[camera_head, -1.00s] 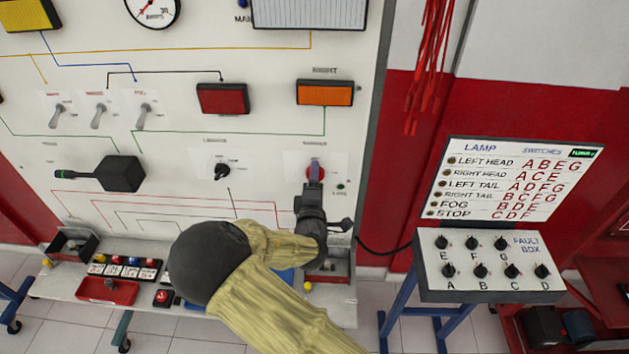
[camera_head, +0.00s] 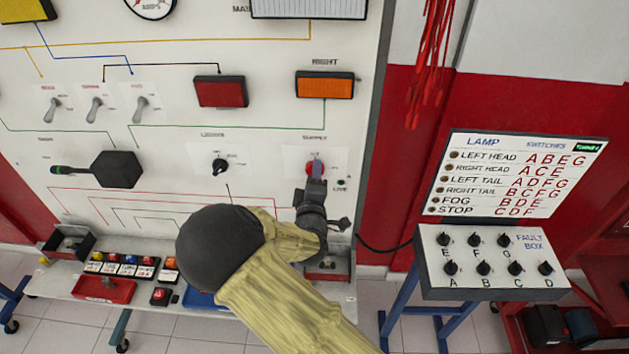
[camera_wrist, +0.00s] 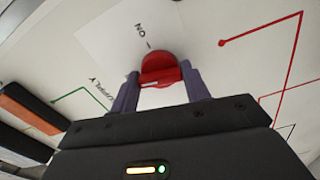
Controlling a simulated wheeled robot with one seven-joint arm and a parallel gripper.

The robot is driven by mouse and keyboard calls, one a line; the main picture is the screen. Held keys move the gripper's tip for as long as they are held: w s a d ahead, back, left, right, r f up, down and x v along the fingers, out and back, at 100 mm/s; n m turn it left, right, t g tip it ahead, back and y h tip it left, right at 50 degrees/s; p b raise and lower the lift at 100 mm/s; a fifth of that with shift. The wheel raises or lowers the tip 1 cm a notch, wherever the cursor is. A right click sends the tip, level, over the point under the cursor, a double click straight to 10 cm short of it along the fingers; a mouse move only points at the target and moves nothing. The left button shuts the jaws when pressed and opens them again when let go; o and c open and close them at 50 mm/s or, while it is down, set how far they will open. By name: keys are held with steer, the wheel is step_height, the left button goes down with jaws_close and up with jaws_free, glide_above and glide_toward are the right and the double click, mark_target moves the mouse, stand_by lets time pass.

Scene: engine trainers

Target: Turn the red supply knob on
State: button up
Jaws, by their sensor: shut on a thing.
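The red supply knob (camera_head: 311,169) sits on the white panel under the label SUPPLY, right of the black lights knob (camera_head: 221,165). In the wrist view the red knob (camera_wrist: 160,70) is round with a raised grip bar across it. My gripper (camera_head: 315,170) is at the panel, its two fingers on either side of that bar, and it is shut on the knob. In the wrist view the fingers of my gripper (camera_wrist: 160,88) flank the bar. The word ON with a short mark shows beyond the knob. The bar lies across, not in line with that mark.
A small green lamp (camera_head: 341,184) is beside the knob. The orange RIGHT lamp (camera_head: 325,85) is above it. The fault box (camera_head: 490,262) stands to the right on a blue stand. A shelf with a red tray (camera_head: 103,290) runs below the panel.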

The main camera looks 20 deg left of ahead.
steer(key=shift+f+m+b, duration=0.1)
steer(key=shift+m+b, duration=7.7)
steer(key=shift+b, duration=0.55)
steer(key=o, duration=1)
